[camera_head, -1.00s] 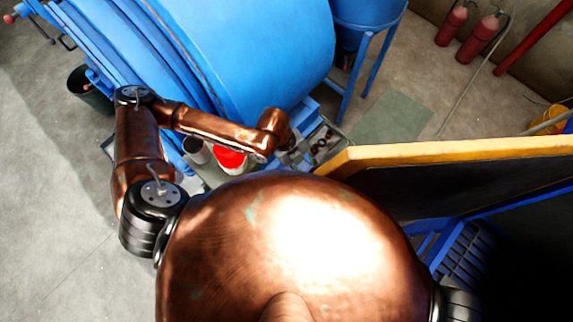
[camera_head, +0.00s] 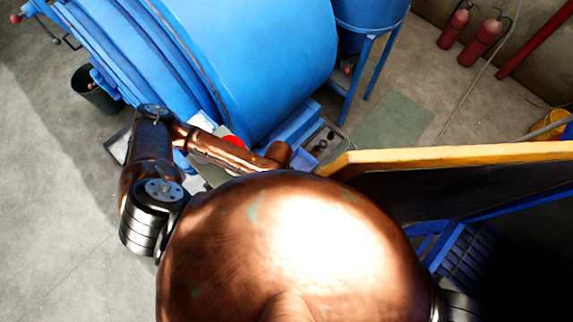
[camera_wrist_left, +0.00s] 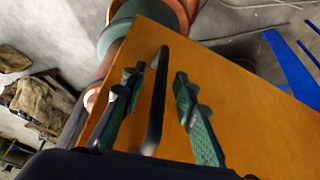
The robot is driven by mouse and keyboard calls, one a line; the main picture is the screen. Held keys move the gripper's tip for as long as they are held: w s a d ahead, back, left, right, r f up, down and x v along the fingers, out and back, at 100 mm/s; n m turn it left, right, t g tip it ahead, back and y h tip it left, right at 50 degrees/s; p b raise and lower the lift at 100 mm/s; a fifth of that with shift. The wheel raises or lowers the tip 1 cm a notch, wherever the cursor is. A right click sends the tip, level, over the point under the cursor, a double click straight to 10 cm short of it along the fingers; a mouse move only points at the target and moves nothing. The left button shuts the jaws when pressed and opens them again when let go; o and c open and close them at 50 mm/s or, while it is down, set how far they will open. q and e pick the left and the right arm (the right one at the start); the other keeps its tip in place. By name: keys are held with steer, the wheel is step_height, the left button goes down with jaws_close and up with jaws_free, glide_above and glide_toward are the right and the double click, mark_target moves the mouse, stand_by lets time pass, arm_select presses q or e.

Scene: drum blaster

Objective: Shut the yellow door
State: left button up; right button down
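The yellow door (camera_head: 455,154) shows at the right of the head view as a long yellow top edge with a dark face below, angled out and standing open. In the left wrist view its orange-yellow face (camera_wrist_left: 245,120) fills the middle, with a black bar handle (camera_wrist_left: 157,100) on it. My left gripper (camera_wrist_left: 158,105) is open, with one green finger on each side of the handle and visible gaps between. I cannot tell how deep the handle sits between the fingers. In the head view the left gripper is hidden behind my body. My right gripper is not in view.
A big blue drum machine (camera_head: 250,60) stands at the upper left, with a small tray of parts (camera_head: 325,142) at its foot. A red container (camera_head: 232,142) is partly covered by my left arm. Red extinguishers (camera_head: 482,40) stand by the wall. A blue slatted frame (camera_head: 465,255) is below the door.

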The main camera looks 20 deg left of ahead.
arm_select(q)
steer(key=shift+f, duration=0.1)
jaws_close()
stand_by(0.7)
